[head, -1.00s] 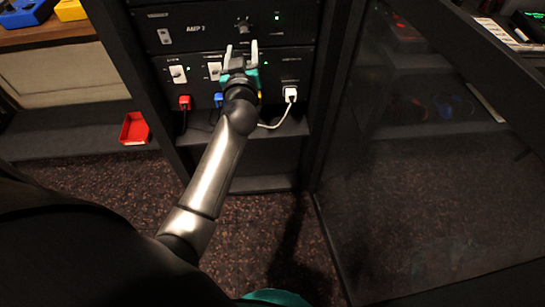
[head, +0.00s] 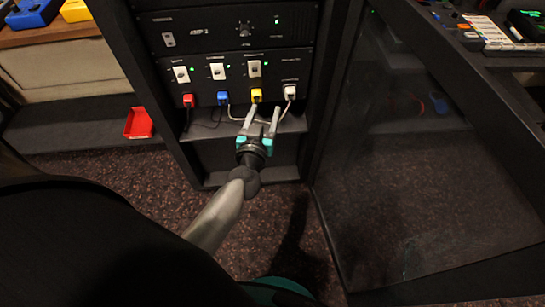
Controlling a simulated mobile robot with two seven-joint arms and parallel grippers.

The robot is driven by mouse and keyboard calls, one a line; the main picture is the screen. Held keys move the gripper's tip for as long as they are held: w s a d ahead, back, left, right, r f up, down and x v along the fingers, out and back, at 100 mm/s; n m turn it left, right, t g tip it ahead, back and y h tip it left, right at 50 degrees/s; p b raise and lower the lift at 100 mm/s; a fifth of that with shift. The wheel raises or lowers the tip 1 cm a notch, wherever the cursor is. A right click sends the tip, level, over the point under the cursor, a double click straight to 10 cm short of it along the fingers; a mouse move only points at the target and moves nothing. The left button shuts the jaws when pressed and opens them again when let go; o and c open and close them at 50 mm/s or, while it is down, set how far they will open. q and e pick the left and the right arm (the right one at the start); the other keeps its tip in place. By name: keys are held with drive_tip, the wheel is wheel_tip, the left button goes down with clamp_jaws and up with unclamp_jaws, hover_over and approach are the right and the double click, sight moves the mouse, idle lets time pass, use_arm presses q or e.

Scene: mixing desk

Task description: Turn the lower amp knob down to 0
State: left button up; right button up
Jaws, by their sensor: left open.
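The lower amp (head: 200,34) is a black rack unit at the top of the view, with a small label, a rocker switch and a green light. Its knob (head: 244,28) is small, dark and round, right of the label. Its pointer setting is too small to read. My left gripper (head: 263,112) is open and empty, with grey fingers pointing up toward the rack. It is well below the knob and apart from it, in front of the panel's plugs and the shelf. My right gripper is not in view.
Below the amp a panel (head: 205,95) holds switches and red, blue, yellow and white plugs with cables. A shelf (head: 290,124) lies under it. A red tray (head: 138,123) sits left. A dark glass door (head: 400,190) stands right. Space before the knob is clear.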

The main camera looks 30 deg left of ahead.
use_arm(q)
drive_tip(key=s+d+f+m+g+h+p, duration=0.2)
drive_tip(key=s+d+f+m+h, duration=0.1)
drive_tip(key=f, duration=0.7)
drive_tip(key=shift+s+d+f+g+h, duration=0.45)
drive_tip(key=shift+s+d, duration=0.6)
drive_tip(key=shift+s, duration=0.35)
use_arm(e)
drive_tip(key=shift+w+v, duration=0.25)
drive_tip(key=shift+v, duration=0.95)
use_arm(q)
drive_tip(key=shift+r, duration=0.1)
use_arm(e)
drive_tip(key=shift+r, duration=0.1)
